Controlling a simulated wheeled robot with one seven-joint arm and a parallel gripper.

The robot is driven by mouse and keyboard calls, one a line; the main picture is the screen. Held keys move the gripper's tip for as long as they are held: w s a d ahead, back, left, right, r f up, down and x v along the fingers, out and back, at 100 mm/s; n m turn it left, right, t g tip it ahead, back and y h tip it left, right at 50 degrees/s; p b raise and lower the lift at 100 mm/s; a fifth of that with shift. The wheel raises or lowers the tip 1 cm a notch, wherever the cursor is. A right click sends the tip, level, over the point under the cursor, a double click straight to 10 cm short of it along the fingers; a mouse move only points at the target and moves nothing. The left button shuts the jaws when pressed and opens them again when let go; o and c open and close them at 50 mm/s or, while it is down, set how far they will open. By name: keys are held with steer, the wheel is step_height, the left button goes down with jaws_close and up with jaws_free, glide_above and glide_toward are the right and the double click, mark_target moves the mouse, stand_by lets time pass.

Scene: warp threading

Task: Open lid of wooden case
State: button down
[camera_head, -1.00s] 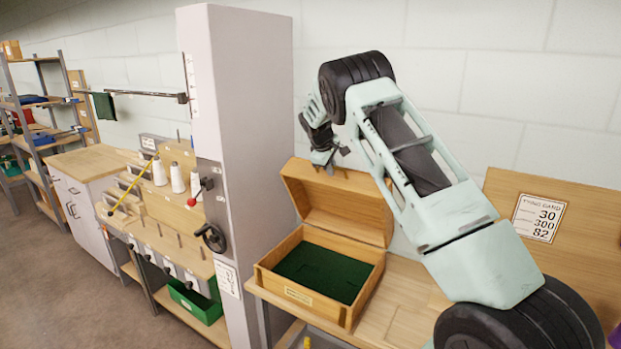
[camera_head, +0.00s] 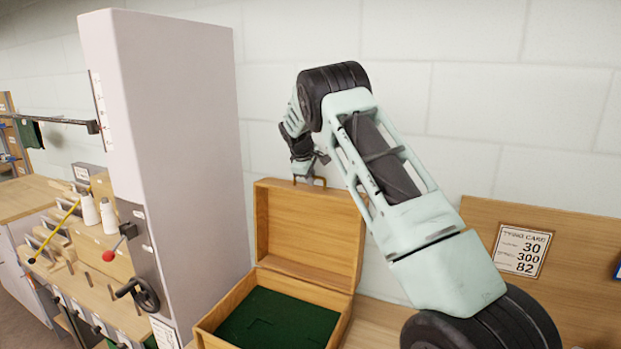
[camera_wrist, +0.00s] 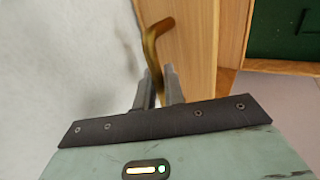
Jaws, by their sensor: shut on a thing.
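The wooden case (camera_head: 207,332) stands open on the bench, with a dark green lining (camera_head: 275,320) inside. Its lid (camera_head: 309,225) stands nearly upright at the back of the case. A brass handle (camera_head: 319,181) is at the lid's top edge; it shows as a curved brass bar in the wrist view (camera_wrist: 152,40). My gripper (camera_head: 309,170) is at this handle, its two fingers (camera_wrist: 164,82) shut on it. The exact contact is partly hidden by the fingers.
A tall pale column (camera_head: 165,150) stands left of the case. A wooden board with a card (camera_head: 522,251) is at the right. White cones (camera_head: 89,210) and a lever with a red knob (camera_head: 127,229) are at the left. The wall is close behind the lid.

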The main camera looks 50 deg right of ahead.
stand_by(0.3)
steer(key=c, duration=1.6)
jaws_free()
steer(key=shift+c, duration=0.2)
steer(key=shift+r, duration=0.1)
steer(key=b+v, duration=0.5)
steer(key=v, duration=1.2)
steer(key=shift+a, duration=0.2)
steer(key=shift+s, duration=0.1)
